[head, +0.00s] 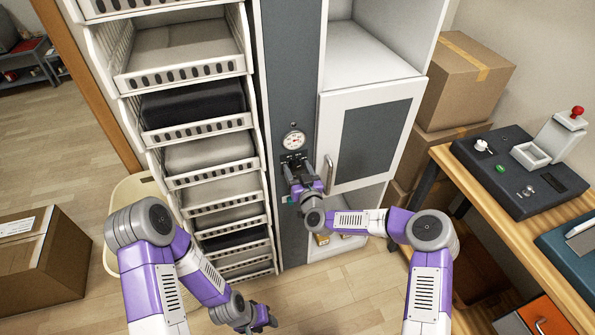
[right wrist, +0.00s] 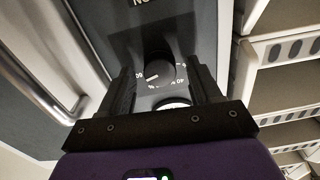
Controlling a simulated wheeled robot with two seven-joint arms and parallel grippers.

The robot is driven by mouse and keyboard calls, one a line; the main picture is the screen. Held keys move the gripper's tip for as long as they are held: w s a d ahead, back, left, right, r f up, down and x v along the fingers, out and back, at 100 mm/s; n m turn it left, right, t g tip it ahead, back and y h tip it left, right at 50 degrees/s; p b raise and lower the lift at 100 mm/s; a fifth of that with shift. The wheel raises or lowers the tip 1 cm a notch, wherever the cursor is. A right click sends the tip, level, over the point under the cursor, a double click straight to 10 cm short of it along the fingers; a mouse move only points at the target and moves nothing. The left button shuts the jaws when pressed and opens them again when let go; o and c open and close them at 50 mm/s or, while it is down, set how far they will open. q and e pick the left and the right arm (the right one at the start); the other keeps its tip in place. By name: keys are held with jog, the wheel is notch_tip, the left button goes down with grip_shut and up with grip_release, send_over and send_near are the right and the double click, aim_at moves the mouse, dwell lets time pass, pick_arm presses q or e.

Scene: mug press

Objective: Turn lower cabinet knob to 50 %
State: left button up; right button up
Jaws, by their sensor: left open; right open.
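The black round cabinet knob (right wrist: 160,73) shows in the right wrist view, on a plate with white marks. A white line on it points left and slightly down in that picture. My right gripper (head: 291,163) is open in front of the dark cabinet panel (head: 290,90). Its two fingers stand on either side of the knob; I cannot tell whether they touch it. In the head view the gripper hides the knob. My left gripper (head: 265,318) is open and empty, low over the floor.
A white round gauge (head: 293,140) sits just above my right gripper. A door with a metal handle (head: 328,174) is close to its right. A desk with a control box (head: 520,168) is at the right. Cardboard boxes (head: 460,80) stand behind.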

jog(key=c, duration=1)
jog(key=shift+c, duration=0.2)
jog(key=shift+n, duration=0.3)
jog(key=n+b, duration=0.1)
jog(key=n, duration=0.2)
jog(key=shift+a, duration=0.1)
jog(key=n+b, duration=0.4)
jog(key=n, duration=0.2)
jog(key=o, duration=1)
